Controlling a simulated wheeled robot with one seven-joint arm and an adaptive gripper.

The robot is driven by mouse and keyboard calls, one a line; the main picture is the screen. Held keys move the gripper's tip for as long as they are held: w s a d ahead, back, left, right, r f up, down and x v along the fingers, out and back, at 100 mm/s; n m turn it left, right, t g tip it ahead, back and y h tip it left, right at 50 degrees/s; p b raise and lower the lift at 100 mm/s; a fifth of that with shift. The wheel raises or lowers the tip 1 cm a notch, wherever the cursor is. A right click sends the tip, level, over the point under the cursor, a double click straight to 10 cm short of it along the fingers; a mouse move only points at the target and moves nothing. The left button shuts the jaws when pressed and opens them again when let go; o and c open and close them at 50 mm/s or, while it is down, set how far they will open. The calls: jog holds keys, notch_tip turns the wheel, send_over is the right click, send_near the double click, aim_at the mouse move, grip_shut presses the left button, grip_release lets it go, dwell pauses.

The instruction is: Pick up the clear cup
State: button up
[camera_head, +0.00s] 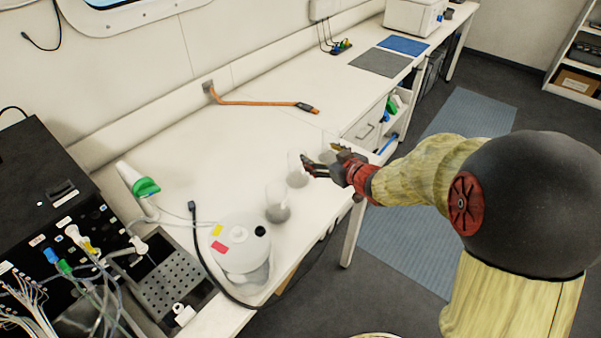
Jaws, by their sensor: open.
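Several clear cups stand in a row on the white bench near its front edge. The nearest clear cup (278,203) stands just behind the white canister and looks upright. A second clear cup (297,170) stands farther back, right beside my gripper's fingertips. Another clear shape (328,141) shows faintly behind my gripper and is mostly hidden. My gripper (322,160) is open, reaching in from the right over the bench edge, with its fingers pointing left. I cannot tell whether the fingers touch the second cup.
A white canister (241,248) with red and yellow labels stands at the front. The bench middle (215,145) is clear.

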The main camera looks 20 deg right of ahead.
aim_at(297, 161)
jog(key=w+a+f+y+b, duration=0.1)
jog(key=w+f, duration=0.1)
jog(key=w+a+f+y+b, duration=0.1)
jog(key=w+a+f, duration=0.1)
jog(key=f, duration=0.1)
jog(key=w+a+f+n+y+b, duration=0.1)
jog(key=w+a+f, duration=0.1)
jog(key=shift+a+f+b, duration=0.2)
jog(key=shift+b, duration=0.1)
jog(key=shift+w+a, duration=0.15)
jog(key=shift+w, duration=0.15)
jog(key=shift+c, duration=1.1)
jog(key=c, duration=1)
jog(key=shift+c, duration=0.3)
jog(key=shift+r, duration=0.15)
